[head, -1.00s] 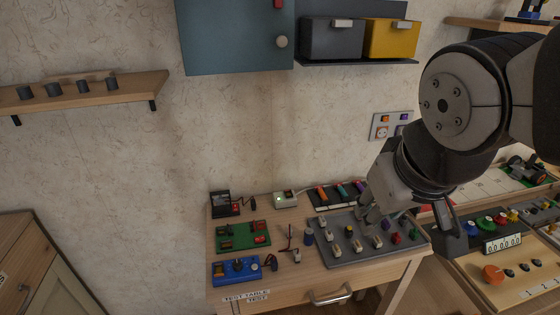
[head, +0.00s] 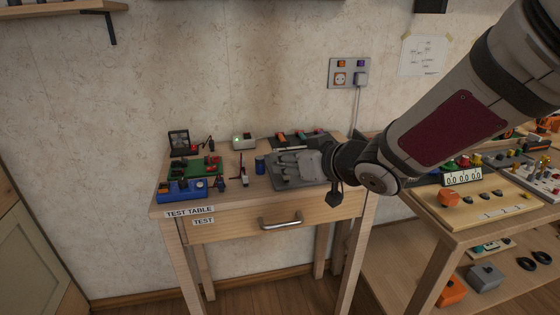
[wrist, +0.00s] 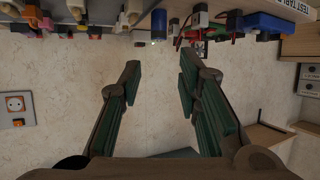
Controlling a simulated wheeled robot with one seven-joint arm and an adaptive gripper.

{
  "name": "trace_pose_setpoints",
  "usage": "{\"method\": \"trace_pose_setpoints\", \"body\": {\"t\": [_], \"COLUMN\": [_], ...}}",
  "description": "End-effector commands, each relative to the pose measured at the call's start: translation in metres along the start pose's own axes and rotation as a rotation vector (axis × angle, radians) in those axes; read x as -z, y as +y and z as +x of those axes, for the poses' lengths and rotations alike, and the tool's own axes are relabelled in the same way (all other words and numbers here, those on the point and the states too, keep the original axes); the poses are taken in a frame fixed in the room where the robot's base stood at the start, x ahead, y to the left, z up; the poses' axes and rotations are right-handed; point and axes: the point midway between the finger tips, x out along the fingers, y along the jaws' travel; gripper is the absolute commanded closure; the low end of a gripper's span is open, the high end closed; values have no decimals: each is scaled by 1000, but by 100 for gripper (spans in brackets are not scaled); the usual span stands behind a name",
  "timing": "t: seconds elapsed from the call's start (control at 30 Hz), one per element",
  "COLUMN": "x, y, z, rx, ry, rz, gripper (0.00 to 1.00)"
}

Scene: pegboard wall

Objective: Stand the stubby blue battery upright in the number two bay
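A small blue shape (wrist: 173,28) shows beyond the fingertips, perhaps the cylinder.
A grey box with a green light (head: 244,143) stands at the table's back. A green board (head: 195,168) and a blue unit (head: 182,190) fill the left side.

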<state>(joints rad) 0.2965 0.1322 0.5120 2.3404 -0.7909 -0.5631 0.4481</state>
Motion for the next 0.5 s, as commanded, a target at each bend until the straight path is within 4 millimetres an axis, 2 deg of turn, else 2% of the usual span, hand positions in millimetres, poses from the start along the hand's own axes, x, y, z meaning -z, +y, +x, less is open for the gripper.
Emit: {"method": "trace_pose_setpoints", "body": {"t": [0.17,0.4,0.5], "x": [-1,-1,0], "y": [-3,-4,-4], "z": [21,66,79], "rx": [16,15,14], "ry": [12,12,11], "rz": [2,3,1], "gripper": [69,69,69]}}
